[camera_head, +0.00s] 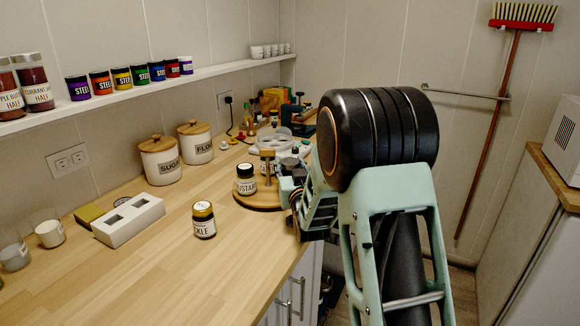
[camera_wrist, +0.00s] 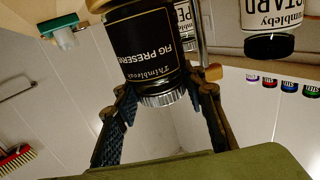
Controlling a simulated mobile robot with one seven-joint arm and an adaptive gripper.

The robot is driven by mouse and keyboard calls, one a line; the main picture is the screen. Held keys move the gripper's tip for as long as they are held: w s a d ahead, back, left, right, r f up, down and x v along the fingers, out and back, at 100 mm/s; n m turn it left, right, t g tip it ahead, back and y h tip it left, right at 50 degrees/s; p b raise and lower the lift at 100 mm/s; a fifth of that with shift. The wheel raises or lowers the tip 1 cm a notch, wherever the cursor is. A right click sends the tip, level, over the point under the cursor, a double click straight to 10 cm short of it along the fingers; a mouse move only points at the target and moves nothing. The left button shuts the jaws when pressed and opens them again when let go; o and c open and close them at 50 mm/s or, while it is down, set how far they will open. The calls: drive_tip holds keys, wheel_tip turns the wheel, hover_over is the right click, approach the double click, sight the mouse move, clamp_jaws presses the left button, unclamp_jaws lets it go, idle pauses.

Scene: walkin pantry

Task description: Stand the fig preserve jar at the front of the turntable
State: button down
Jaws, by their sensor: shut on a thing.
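The fig preserve jar (camera_wrist: 150,45) has a black label and a ribbed metal lid. It is between the fingers of my gripper (camera_wrist: 163,90), which is shut on it. The wrist view is upside down; the jar looks roughly upright there, like the mustard jar beside it. In the head view my gripper (camera_head: 294,192) is at the right side of the wooden turntable (camera_head: 258,203), and I cannot make out the fig jar there. The mustard jar (camera_head: 246,180) stands at the turntable's left; it also shows in the wrist view (camera_wrist: 268,22). Whether the fig jar touches the turntable is hidden.
A pickle jar (camera_head: 204,221) stands on the counter left of the turntable. A white block with openings (camera_head: 128,222) and sugar (camera_head: 161,161) and flour (camera_head: 196,143) canisters are farther left. Another white-labelled jar (camera_wrist: 184,18) is close behind the fig jar. The near counter is clear.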

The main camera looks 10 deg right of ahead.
drive_tip(key=shift+f, duration=0.1)
drive_tip(key=c, duration=1.2)
unclamp_jaws()
drive_tip(key=shift+c, duration=0.2)
drive_tip(key=s, duration=1.2)
drive_tip(key=shift+b, duration=0.3)
